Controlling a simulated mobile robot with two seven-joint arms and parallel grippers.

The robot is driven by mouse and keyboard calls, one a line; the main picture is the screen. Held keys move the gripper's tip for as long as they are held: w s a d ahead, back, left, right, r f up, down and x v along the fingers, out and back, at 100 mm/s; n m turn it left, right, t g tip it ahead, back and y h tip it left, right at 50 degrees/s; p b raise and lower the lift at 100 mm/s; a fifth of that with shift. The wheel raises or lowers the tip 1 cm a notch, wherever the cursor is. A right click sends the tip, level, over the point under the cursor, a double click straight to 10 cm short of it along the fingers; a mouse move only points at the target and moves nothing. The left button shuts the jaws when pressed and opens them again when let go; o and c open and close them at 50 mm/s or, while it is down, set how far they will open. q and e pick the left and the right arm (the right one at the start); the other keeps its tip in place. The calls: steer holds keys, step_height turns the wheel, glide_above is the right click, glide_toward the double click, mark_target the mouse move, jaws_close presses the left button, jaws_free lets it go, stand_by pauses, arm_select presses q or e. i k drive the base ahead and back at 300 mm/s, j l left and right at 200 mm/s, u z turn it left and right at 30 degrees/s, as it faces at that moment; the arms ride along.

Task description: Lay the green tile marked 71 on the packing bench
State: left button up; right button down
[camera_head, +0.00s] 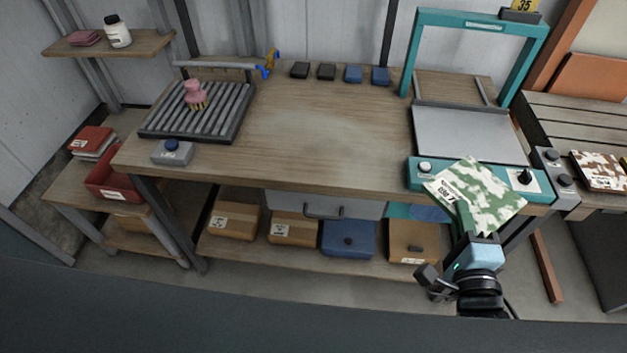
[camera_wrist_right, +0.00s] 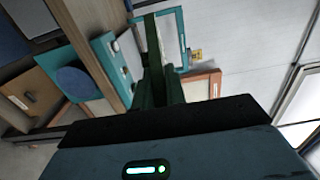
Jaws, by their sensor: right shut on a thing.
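A small white label on the tile has dark print too small and turned to read surely. The tile is held in the air, tilted, in front of the right end of the large wooden bench (camera_head: 310,130), over the teal machine's front panel in the picture. In the right wrist view the tile (camera_wrist_right: 152,45) shows nearly edge-on as a dark green strip. I take the large wooden bench as the packing bench. My left gripper is not in view.
A teal-framed machine (camera_head: 412,50) with a grey plate stands at the bench's right. A slatted rack (camera_head: 203,120) holds a pink object at the left. Small dark and blue blocks line the back. The bench's middle is clear. A brown-white patterned piece (camera_head: 600,170) lies far right.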

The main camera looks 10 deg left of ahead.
mark_target(323, 132)
steer(key=j, duration=0.65)
steer(key=k+j+z, duration=0.1)
steer(key=j, duration=0.6)
